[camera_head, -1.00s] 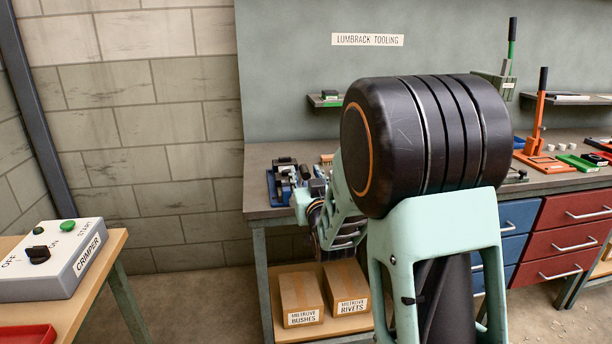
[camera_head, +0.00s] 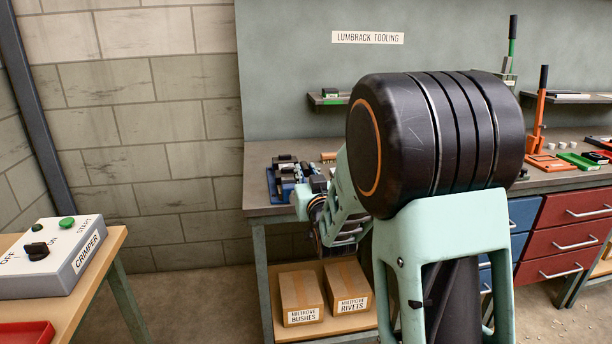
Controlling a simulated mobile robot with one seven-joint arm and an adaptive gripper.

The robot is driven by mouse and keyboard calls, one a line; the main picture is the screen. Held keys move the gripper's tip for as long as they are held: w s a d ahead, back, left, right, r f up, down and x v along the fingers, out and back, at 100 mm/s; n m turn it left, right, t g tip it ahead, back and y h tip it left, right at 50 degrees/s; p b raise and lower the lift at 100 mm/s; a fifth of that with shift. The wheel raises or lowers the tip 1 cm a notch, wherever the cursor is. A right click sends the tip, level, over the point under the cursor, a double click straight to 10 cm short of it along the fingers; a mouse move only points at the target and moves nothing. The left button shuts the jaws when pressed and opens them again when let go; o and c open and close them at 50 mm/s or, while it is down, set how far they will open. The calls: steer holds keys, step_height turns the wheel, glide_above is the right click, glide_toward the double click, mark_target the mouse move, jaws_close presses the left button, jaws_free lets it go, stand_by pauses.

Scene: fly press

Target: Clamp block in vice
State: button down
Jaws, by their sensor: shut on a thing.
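A blue vice (camera_head: 284,180) with dark parts stands at the left end of the workbench (camera_head: 258,212). My gripper (camera_head: 318,184) is only partly in view as a small dark shape just right of the vice, beyond my mint-coloured arm. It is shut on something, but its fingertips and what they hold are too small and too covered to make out. I cannot tell whether it touches the vice. No block can be clearly picked out at the vice.
My large arm joint covers the bench's middle. Left stands a table with a crimper box (camera_head: 52,258) and red tray (camera_head: 27,335). Cartons (camera_head: 300,297) sit on the bench's lower shelf. An orange hand press (camera_head: 541,120) stands right. A small wall shelf (camera_head: 328,99) hangs above.

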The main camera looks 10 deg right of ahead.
steer(key=d+b, duration=0.1)
steer(key=m+b, duration=0.1)
steer(key=shift+d+f+m+b, duration=0.3)
steer(key=shift+d+f+b, duration=0.05)
steer(key=shift+d+b, duration=0.05)
steer(key=shift+d, duration=0.1)
steer(key=c, duration=1.8)
jaws_free()
steer(key=s, duration=1.2)
